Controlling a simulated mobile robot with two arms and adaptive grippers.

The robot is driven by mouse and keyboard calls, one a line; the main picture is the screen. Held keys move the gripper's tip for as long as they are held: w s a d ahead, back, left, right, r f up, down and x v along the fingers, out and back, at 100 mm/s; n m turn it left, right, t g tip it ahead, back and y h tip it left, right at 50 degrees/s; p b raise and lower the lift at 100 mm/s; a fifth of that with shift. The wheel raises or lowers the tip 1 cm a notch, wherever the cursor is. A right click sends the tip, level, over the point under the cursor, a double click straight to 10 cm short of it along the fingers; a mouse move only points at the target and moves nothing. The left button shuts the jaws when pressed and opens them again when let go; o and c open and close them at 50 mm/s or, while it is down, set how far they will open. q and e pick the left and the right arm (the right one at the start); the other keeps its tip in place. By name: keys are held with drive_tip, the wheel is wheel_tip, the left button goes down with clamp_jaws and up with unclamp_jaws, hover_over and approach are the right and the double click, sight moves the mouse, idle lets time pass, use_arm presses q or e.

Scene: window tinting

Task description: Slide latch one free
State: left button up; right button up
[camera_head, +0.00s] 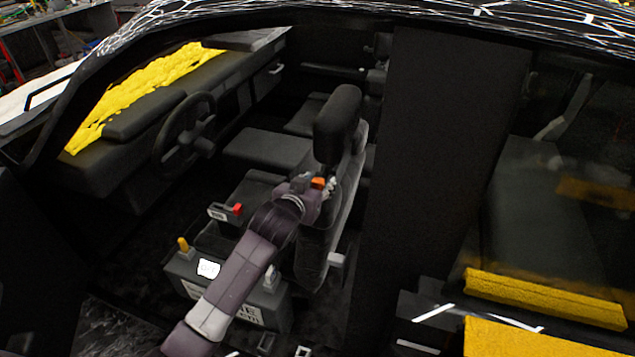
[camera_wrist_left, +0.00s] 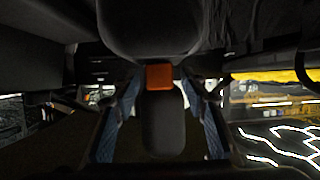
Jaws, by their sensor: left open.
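My right gripper is not in view.
A steering wheel (camera_head: 184,135) and dashboard are at the left. A box with a yellow knob (camera_head: 183,244) and a white label stands under my left arm. A red knob (camera_head: 238,208) is nearby. A dark door pillar (camera_head: 430,150) rises close to the right of the seat.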

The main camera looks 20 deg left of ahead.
use_arm(q)
drive_tip(key=v, duration=1.2)
idle(0.3)
